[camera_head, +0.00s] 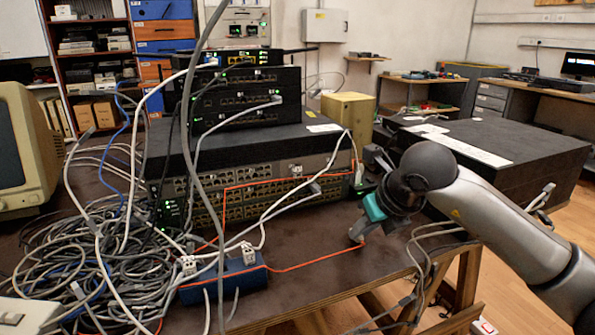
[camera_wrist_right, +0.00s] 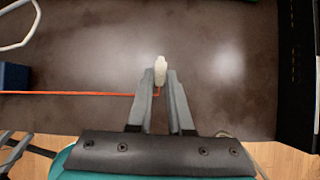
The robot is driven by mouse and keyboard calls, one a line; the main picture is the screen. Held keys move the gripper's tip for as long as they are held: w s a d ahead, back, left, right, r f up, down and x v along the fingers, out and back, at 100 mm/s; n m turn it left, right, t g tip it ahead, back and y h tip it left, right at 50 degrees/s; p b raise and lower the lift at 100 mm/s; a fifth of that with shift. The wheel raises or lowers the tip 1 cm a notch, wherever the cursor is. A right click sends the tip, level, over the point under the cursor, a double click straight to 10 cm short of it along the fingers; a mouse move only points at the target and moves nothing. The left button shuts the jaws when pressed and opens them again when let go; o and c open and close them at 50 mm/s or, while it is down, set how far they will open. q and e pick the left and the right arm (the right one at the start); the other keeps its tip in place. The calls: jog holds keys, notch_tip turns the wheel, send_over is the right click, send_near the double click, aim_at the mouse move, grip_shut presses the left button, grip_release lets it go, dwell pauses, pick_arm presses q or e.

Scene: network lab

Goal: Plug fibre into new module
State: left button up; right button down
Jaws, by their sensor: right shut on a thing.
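My right gripper (camera_head: 357,235) is low over the front of the dark table, right of the blue block. In the right wrist view its fingers (camera_wrist_right: 160,78) are shut on a small whitish fibre plug (camera_wrist_right: 160,70). The plug points away from the palm, over bare table. The orange fibre (camera_head: 312,262) runs from the gripper left to the blue block; it also shows in the right wrist view (camera_wrist_right: 65,93). The stacked switch (camera_head: 270,185) with rows of ports stands behind, with an orange line across its face. I cannot make out which port holds the new module. My left gripper is not visible.
A blue block (camera_head: 222,283) with white connectors sits at the table's front. Tangled grey cables (camera_head: 75,250) cover the left side. Grey cables hang over the front edge below my right arm. A black case (camera_head: 500,155) stands at the right. Table between block and gripper is mostly clear.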

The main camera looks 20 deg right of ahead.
jog(key=shift+r+p, duration=1.5)
jog(key=shift+r, duration=0.55)
jog(key=c, duration=1.4)
grip_release()
grip_shut()
